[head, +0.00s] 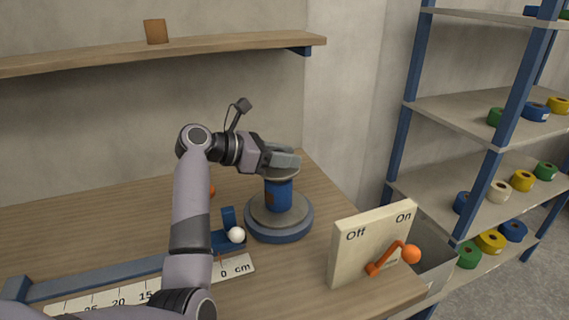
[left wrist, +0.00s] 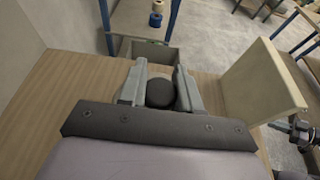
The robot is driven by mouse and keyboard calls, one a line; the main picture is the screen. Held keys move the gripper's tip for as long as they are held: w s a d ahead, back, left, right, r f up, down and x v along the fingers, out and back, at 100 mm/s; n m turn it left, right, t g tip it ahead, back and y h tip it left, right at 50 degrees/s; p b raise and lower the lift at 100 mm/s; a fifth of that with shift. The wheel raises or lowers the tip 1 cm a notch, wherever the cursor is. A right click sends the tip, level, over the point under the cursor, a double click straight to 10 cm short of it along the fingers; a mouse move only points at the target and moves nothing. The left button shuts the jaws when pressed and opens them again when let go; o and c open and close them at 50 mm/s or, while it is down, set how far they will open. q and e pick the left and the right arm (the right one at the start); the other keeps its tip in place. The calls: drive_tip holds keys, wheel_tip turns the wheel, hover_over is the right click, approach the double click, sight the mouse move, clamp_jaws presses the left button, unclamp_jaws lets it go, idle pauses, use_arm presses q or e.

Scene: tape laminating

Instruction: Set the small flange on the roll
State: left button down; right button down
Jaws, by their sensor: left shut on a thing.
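The blue roll (head: 278,194) stands upright on the grey disc of a round stand (head: 280,228) in the head view. The small flange (head: 284,176) shows as a pale disc edge at the top of the roll, just under my left gripper (head: 287,160). I cannot tell whether it rests fully on the roll. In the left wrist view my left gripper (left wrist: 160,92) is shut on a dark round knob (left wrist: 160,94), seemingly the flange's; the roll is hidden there. A dark mechanical part at that view's right edge may be my right gripper (left wrist: 300,131), partly cut off.
An Off/On panel (head: 345,258) with an orange lever (head: 385,262) stands right of the stand. A ruler (head: 130,293), a blue rail (head: 100,274) and a white ball (head: 236,235) lie left. Shelves (head: 478,170) with coloured rolls stand at the right.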

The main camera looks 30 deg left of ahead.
use_arm(q)
drive_tip(key=shift+f, duration=0.85)
drive_tip(key=shift+f, duration=0.2)
drive_tip(key=c, duration=0.8)
unclamp_jaws()
